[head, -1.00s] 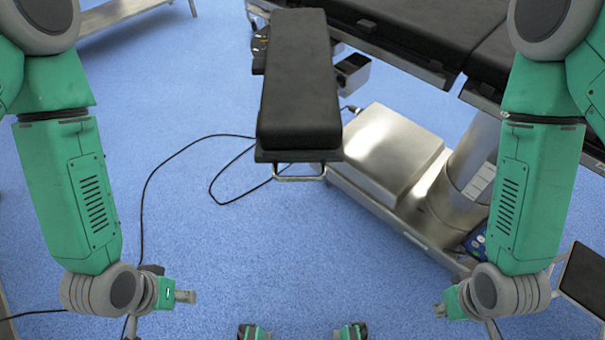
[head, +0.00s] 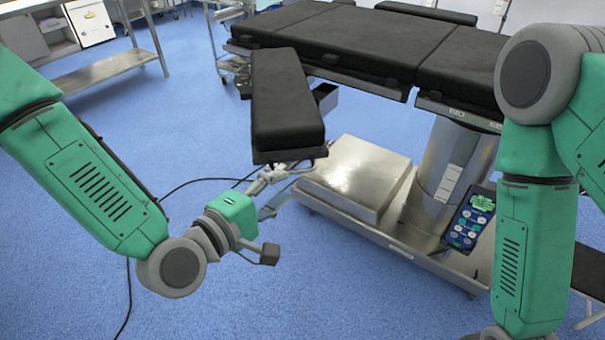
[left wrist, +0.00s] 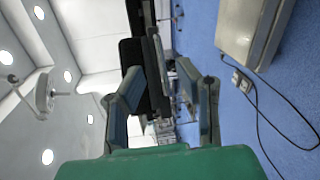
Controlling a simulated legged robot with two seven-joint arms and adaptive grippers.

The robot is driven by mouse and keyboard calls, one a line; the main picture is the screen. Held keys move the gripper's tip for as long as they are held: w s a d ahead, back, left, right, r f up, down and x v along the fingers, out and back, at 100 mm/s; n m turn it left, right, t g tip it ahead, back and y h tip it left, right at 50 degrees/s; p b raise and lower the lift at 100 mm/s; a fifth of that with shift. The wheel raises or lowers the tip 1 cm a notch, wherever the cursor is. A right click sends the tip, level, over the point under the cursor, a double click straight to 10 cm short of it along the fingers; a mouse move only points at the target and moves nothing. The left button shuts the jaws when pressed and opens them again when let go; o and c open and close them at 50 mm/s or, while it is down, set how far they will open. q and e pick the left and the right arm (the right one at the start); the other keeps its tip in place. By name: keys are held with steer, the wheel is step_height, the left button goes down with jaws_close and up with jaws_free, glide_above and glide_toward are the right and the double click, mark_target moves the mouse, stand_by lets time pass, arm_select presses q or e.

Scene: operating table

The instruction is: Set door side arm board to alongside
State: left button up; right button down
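The arm board (head: 285,105) is a long black pad that sticks out from the operating table (head: 345,35) at an angle, toward me. A metal handle (head: 308,163) hangs under its near end. My left gripper (head: 277,190) is at this end, with its fingers spread just below and left of the handle. In the left wrist view the fingers (left wrist: 168,88) stand apart, with the dark arm board (left wrist: 135,55) beyond them, turned sideways. I cannot tell whether a finger touches the handle. My right gripper is out of view below the picture; only its arm shows.
The table's steel base (head: 355,180) and column (head: 450,180) stand right of the arm board, with a keypad pendant (head: 470,218) on the column. A black cable (head: 130,275) lies on the blue floor. A steel side table (head: 100,72) stands back left.

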mark_target(298, 170)
arm_select(q)
steer(key=w, duration=0.3)
steer(key=w+f, duration=0.1)
steer(key=shift+w+d+b, duration=0.4)
steer(key=shift+w+d+f, duration=0.1)
steer(key=shift+w+d, duration=0.1)
steer(key=shift+d, duration=0.55)
steer(key=shift+w+d, duration=0.15)
steer(key=shift+d, duration=0.6)
steer(key=shift+a, duration=0.2)
steer(key=c, duration=0.5)
steer(key=shift+a, duration=0.35)
jaws_close()
steer(key=shift+a, duration=0.4)
steer(key=shift+d+f, duration=0.15)
steer(key=shift+d, duration=0.7)
